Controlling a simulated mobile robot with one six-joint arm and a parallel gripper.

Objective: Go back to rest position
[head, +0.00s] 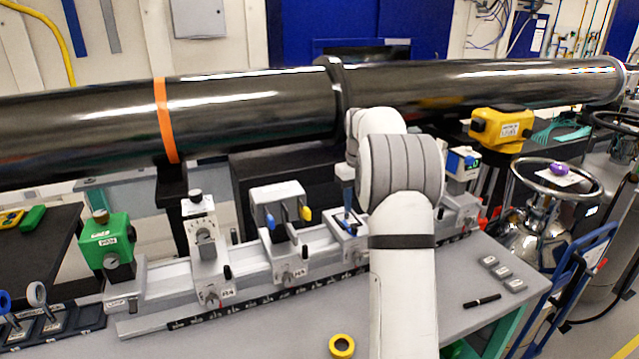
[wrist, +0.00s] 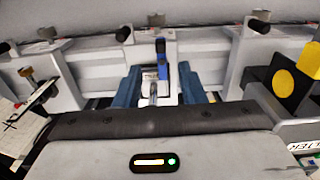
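My arm (head: 402,260) reaches up from the bottom of the head view and bends over the rail on the bench. In the wrist view, my gripper (wrist: 158,88) shows two blue fingers standing apart. Between them in the picture is a small rail mount (wrist: 162,72) with a blue upright part; I see no finger touching it. In the head view the same area of the rail (head: 350,240) is partly covered by my arm, and the fingertips are hard to make out there.
A long black beam pipe (head: 240,108) with an orange band runs behind and above the rail. A green-headed unit (head: 106,243) stands left. A yellow device (head: 502,128) and a gas cylinder's handwheel (head: 556,178) are right. A yellow tape roll (head: 342,346) lies on the bench front.

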